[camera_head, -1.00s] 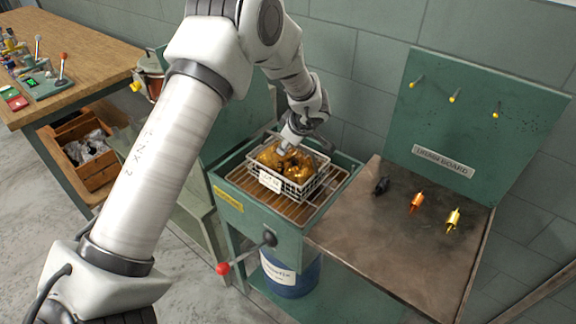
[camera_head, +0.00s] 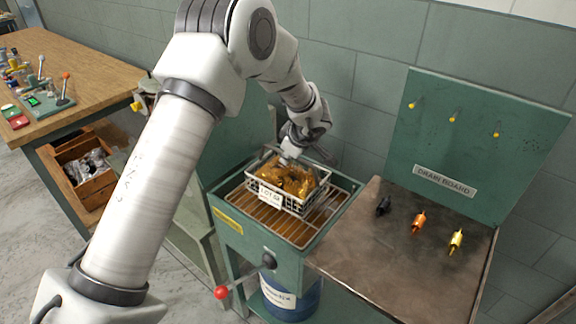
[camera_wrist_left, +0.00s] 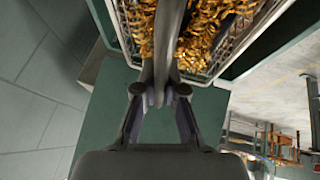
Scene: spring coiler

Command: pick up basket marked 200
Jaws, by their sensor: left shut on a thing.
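A white wire basket (camera_head: 317,195) filled with golden metal parts is over the brown grate in the green tank. A white tag (camera_head: 271,196) hangs on its front; it seems to start with "LOT", but the rest is too small to read surely. My right gripper is not in view.
The green tank (camera_head: 232,238) has a red-knobbed lever (camera_head: 222,292) in front and a blue drum (camera_head: 290,303) below. To its right is a metal drain board (camera_head: 400,265) with black, orange and yellow pieces. Pegs stick out of the upright green panel (camera_head: 470,135). A wooden bench (camera_head: 90,50) stands left.

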